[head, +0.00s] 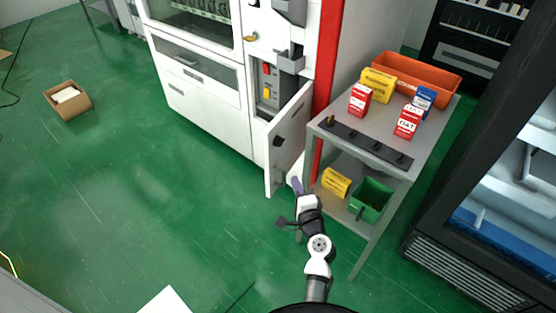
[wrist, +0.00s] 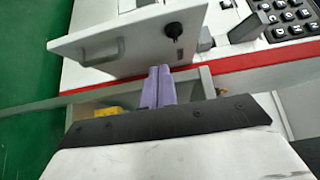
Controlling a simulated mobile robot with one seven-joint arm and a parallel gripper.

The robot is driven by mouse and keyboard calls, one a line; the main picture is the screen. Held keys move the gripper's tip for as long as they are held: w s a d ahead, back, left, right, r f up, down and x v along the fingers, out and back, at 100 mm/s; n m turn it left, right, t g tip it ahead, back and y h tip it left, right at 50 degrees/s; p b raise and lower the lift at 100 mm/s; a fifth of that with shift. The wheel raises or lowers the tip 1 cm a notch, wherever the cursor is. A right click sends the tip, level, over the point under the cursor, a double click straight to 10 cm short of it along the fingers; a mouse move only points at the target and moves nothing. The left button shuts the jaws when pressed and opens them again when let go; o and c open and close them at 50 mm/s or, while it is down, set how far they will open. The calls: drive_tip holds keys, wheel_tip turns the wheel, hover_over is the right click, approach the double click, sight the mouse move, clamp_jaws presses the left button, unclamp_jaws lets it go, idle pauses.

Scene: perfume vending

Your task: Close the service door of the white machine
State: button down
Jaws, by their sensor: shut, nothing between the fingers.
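The white machine (head: 205,100) stands at the top of the head view. Its service door (head: 289,140) is swung open from the lower right front, showing a compartment (head: 267,88) with a yellow part inside. In the wrist view the door (wrist: 130,45) has a grey handle and a black knob (wrist: 173,31). My gripper (head: 296,185) is at the right side of the door, near its lower part. Its purple fingers (wrist: 159,85) are together and empty, with the tips close to the door's edge; I cannot tell whether they touch it.
A grey table (head: 385,135) with boxes, an orange bin (head: 415,78) and a black strip stands close right of the door. Its lower shelf holds a yellow box and a green bin (head: 371,198). A cardboard box (head: 68,102) lies far left. The green floor left of the door is clear.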

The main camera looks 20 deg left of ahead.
drive_tip(key=p, duration=0.2)
approach(273, 151)
drive_tip(key=w, duration=0.4)
drive_tip(key=shift+w+a+r+p, duration=0.1)
drive_tip(key=shift+w+a+p, duration=0.1)
drive_tip(key=shift+a, duration=0.35)
drive_tip(key=shift+w+a+r+p, duration=0.1)
drive_tip(key=shift+a+p, duration=0.05)
drive_tip(key=shift+a, duration=0.4)
drive_tip(key=shift+w+a+r+p, duration=0.1)
drive_tip(key=shift+a+p, duration=0.1)
drive_tip(key=shift+a, duration=0.35)
drive_tip(key=shift+a, duration=0.1)
